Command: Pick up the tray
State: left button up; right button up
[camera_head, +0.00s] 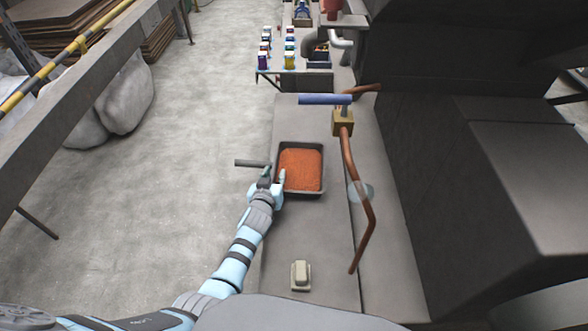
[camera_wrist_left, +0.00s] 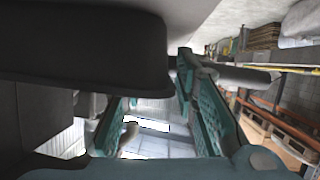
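The tray (camera_head: 300,195) is dark, rectangular and shallow, and holds orange-red grains. It rests on the grey bench top in the head view. A grey rod-like handle (camera_head: 249,163) sticks out from its left side, past the bench edge. My left gripper (camera_head: 272,177) is at the tray's left side, close to the handle's base. In the left wrist view the dark tray (camera_wrist_left: 85,50) fills the upper left, and the handle (camera_wrist_left: 240,76) passes by the fingertips. The teal fingers are spread apart. I cannot tell whether they touch the handle. My right gripper is not in view.
A copper pipe (camera_head: 357,175) with a blue lever (camera_head: 323,99) stands right of the tray. A small beige block (camera_head: 300,276) sits nearer on the bench. Coloured cans (camera_head: 289,60) stand at the back. A railing (camera_head: 85,85) crosses the left; the floor between is clear.

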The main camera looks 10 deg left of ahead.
pick_arm(q)
jog(key=shift+w+d+f, duration=0.1)
jog(key=shift+w+f, duration=0.15)
jog(key=shift+w, duration=0.2)
jog(key=shift+w+f, duration=0.1)
jog(key=shift+c, duration=0.2)
jog(key=shift+s+a+r, duration=0.25)
jog(key=shift+s+a, duration=0.05)
jog(key=shift+s, duration=0.05)
grip_shut()
jog(key=shift+s+r, duration=0.15)
jog(key=shift+s, duration=0.05)
jog(key=shift+w, duration=0.25)
